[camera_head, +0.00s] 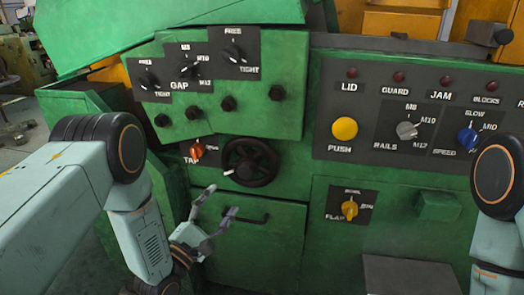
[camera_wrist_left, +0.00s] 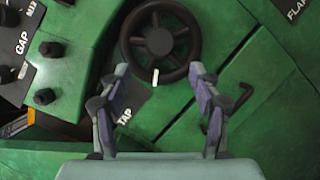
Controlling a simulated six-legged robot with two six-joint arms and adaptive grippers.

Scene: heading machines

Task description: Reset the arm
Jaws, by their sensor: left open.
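My left arm comes in from the left in the head view, and its gripper (camera_head: 218,209) is open and empty in front of the lower green door. In the left wrist view the open gripper (camera_wrist_left: 160,85) has its two fingers apart, with the black handwheel (camera_wrist_left: 160,42) beyond them. The handwheel also shows in the head view (camera_head: 251,162), above the gripper. A red knob (camera_head: 197,150) labelled TAP is just left of the wheel. Part of my right arm (camera_head: 496,175) shows at the right edge; its gripper is out of view.
A green machine fills the view. A yellow PUSH button (camera_head: 344,128), a grey RAILS knob (camera_head: 407,130), a blue SPEED knob (camera_head: 467,138) and a yellow FLAP knob (camera_head: 349,209) are on its right. The GAP panel (camera_head: 231,105) juts out above the wheel. A black door handle (camera_head: 252,217) is near the gripper.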

